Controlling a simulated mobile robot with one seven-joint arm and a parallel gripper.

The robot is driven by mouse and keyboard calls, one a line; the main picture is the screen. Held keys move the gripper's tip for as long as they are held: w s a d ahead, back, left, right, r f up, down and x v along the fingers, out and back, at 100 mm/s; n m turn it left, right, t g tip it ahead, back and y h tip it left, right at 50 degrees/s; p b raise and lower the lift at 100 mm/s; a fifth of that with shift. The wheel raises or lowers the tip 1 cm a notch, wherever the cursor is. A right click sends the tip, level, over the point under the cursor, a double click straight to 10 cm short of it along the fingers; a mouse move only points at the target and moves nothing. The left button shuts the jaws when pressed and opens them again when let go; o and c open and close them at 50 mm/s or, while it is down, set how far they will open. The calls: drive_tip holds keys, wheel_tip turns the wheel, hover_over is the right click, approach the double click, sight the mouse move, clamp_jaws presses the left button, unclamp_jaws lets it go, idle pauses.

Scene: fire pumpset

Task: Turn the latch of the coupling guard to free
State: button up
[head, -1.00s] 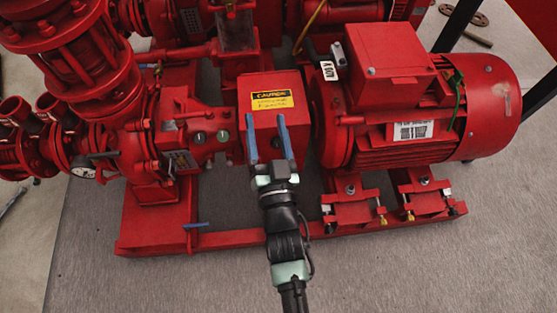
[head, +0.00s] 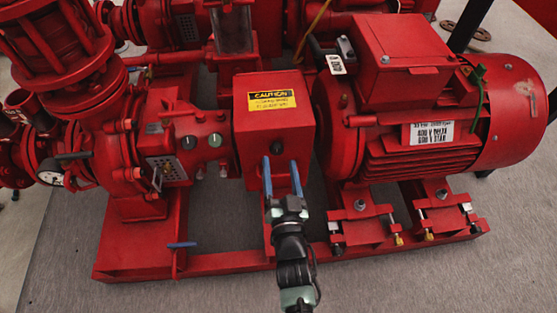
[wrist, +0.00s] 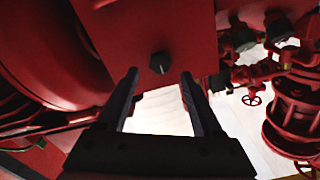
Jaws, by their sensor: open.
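The coupling guard (head: 275,127) is a red box with a yellow caution label on its top, between the pump and the motor in the head view. Its front face (wrist: 185,30) fills the upper middle of the wrist view. A small dark knob on that face, apparently the latch (wrist: 159,62), sits just beyond and between my fingertips. My gripper (head: 280,162) is open and empty in front of the guard's lower front. In the wrist view, the two dark fingers of my gripper (wrist: 158,76) point towards the face. I cannot tell any contact with the knob.
The red motor (head: 425,135) stands right of the guard and the pump body (head: 125,150) left of it. A red base rail (head: 225,262) with a blue-handled valve (head: 182,245) runs along the front. Grey floor (head: 200,290) in front is clear.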

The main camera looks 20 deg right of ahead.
sight(278, 151)
drive_tip(key=shift+b+x, duration=0.35)
drive_tip(key=shift+x, duration=1.35)
clamp_jaws()
